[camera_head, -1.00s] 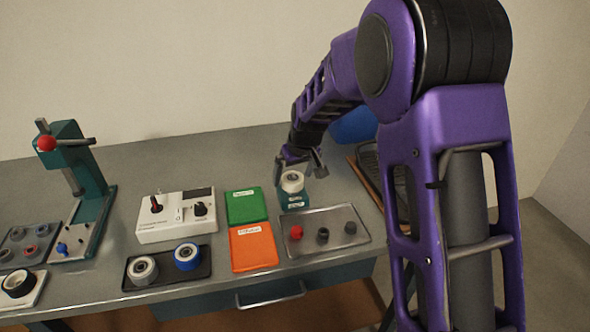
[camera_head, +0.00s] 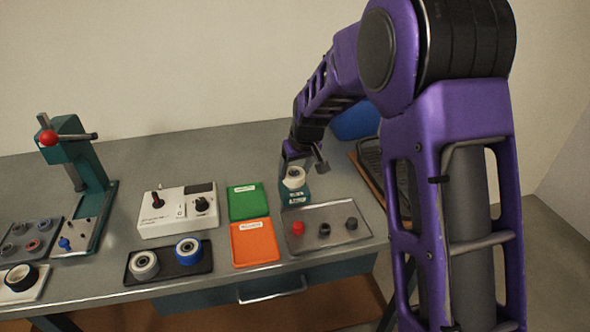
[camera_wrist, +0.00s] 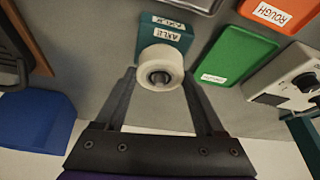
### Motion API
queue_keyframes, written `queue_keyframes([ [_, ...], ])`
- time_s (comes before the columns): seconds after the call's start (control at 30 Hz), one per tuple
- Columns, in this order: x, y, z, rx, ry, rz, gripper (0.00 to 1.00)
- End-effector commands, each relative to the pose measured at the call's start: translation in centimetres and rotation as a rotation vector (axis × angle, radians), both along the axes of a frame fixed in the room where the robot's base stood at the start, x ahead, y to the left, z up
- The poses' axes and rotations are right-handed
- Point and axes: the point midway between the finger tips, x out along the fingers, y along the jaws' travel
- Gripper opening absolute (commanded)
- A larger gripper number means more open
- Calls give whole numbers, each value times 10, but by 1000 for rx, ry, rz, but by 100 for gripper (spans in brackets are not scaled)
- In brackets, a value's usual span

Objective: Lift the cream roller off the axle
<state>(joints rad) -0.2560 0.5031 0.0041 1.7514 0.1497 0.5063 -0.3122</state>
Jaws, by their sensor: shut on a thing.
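The cream roller (camera_head: 295,177) sits at the teal block labelled AXLE (camera_head: 294,196), towards the right of the bench. In the wrist view the roller (camera_wrist: 162,58) is between my two fingers, with the block (camera_wrist: 176,37) behind it. A dark axle end (camera_wrist: 161,77) shows in the roller's bore. My gripper (camera_wrist: 160,76) is shut on the roller, one finger on each side. In the head view my gripper (camera_head: 303,168) is at the roller, partly hiding it. I cannot tell any gap between roller and block.
A grey tray (camera_head: 340,212) with a red part and dark parts lies just in front. Green (camera_head: 248,203) and orange (camera_head: 254,243) trays lie left of the block. A dark tray (camera_head: 196,268) holds grey and blue rollers. A blue bin (camera_head: 355,122) stands behind right.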

Motion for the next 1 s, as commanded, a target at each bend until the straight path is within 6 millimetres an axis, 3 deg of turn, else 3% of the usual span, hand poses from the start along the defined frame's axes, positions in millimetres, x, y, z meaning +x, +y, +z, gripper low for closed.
queue_keyframes([
  [1.0, 1, 0, 42, 0, -2, 1, 15],
])
